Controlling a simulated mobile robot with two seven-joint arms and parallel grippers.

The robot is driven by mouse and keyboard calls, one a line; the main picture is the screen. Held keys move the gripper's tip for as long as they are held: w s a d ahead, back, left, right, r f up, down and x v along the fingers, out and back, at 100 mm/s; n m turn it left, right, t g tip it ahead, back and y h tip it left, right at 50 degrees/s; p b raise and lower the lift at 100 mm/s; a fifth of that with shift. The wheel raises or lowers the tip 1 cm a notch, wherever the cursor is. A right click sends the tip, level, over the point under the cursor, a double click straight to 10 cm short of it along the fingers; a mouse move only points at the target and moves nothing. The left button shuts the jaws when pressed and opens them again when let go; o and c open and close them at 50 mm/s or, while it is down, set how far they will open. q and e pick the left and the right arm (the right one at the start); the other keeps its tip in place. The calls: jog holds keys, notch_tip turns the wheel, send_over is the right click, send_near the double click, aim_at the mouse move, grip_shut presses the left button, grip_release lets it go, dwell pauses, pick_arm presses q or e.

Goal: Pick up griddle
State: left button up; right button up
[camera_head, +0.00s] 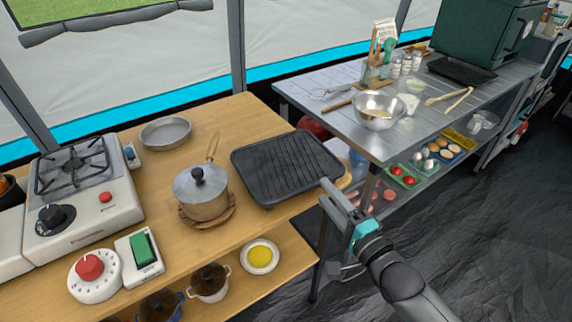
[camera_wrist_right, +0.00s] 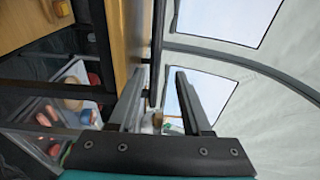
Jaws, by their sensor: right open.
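The griddle (camera_head: 285,168) is a dark, ridged, rectangular pan lying flat at the right end of the wooden table. My right gripper (camera_head: 326,192) is open and empty at the griddle's near right corner, by the table's edge. In the head view I cannot tell whether a finger touches the griddle. The right wrist view shows the two fingers of this gripper (camera_wrist_right: 160,76) spread apart, with a dark narrow strip between them that may be the griddle's rim. My left gripper is not in view.
A lidded pot (camera_head: 201,193) on a wooden trivet stands left of the griddle. A shallow pan (camera_head: 166,132), a gas stove (camera_head: 84,185) and a red-knobbed timer (camera_head: 95,276) are farther left. A metal table (camera_head: 335,115) with a steel bowl (camera_head: 378,110) stands behind right.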

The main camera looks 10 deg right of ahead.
aim_at(302, 167)
jog(key=b+x, duration=0.1)
jog(key=x, duration=0.3)
jog(key=shift+f, duration=0.1)
jog(key=shift+x, duration=0.75)
jog(key=shift+w+a+f+b, duration=0.2)
jog(key=shift+w+b, duration=0.25)
jog(key=shift+w, duration=0.15)
jog(key=shift+w+a+f+b, duration=0.1)
jog(key=shift+w+a+b, duration=0.1)
jog(key=shift+w+b, duration=0.3)
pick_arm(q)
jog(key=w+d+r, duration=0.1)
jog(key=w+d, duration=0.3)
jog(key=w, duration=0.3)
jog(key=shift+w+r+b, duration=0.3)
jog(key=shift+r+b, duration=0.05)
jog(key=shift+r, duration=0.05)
pick_arm(e)
jog(key=shift+x, duration=1.45)
jog(key=shift+c, duration=0.3)
grip_shut()
jog(key=shift+f, duration=0.15)
